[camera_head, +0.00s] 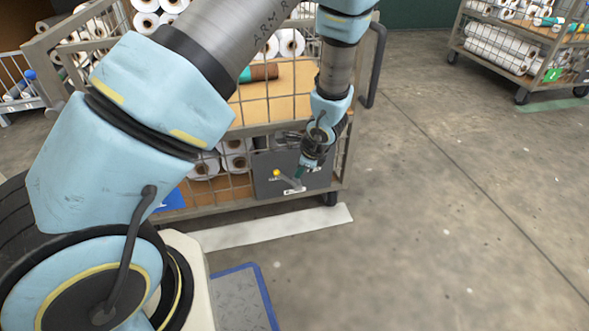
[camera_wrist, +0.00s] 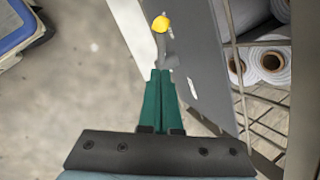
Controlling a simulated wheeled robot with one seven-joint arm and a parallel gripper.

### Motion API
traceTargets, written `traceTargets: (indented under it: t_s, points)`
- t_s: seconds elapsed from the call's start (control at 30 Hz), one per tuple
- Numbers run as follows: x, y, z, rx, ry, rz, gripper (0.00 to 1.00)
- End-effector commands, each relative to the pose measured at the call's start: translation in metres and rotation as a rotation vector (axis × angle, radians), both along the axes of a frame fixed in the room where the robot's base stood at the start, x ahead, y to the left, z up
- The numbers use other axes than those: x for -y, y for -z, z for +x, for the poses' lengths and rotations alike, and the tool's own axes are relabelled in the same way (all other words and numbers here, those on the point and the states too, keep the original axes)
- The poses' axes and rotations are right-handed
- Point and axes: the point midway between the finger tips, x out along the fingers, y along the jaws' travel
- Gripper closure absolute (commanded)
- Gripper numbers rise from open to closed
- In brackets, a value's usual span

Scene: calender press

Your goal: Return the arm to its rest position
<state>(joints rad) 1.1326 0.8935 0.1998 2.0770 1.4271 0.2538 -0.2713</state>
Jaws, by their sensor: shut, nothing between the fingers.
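My gripper (camera_head: 299,172) hangs at the end of my arm, pointing down, in front of a grey panel on the wire-sided cart in the head view. In the wrist view my gripper (camera_wrist: 160,74) shows two green fingers closed together with nothing between them. A lever with a yellow knob (camera_head: 276,173) sticks out from the grey panel (camera_head: 262,187). In the wrist view the yellow knob (camera_wrist: 160,23) lies just beyond the fingertips. The fingertips overlap the lever's grey shaft (camera_wrist: 167,50) in that view, and I cannot tell whether they touch it.
The wire cart (camera_head: 335,172) holds white rolls and stands close behind my gripper. A second loaded cart (camera_head: 505,45) stands at the back right. A white floor strip (camera_head: 275,230) and a blue-edged plate (camera_head: 243,290) lie below. The concrete floor to the right is clear.

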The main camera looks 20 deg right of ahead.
Motion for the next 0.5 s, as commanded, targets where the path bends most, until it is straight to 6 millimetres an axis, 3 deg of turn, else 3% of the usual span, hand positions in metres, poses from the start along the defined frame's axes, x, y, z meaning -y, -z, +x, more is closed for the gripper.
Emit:
traceTargets:
  t_s: [0.03, 0.2, 0.5]
  points:
    - [0.000, -0.020, -0.005, 0.001, -0.001, -0.003, 1.00]
    - [-0.001, -0.055, -0.021, -0.001, 0.002, -0.004, 1.00]
    - [-0.003, -0.089, -0.038, -0.001, 0.003, -0.004, 1.00]
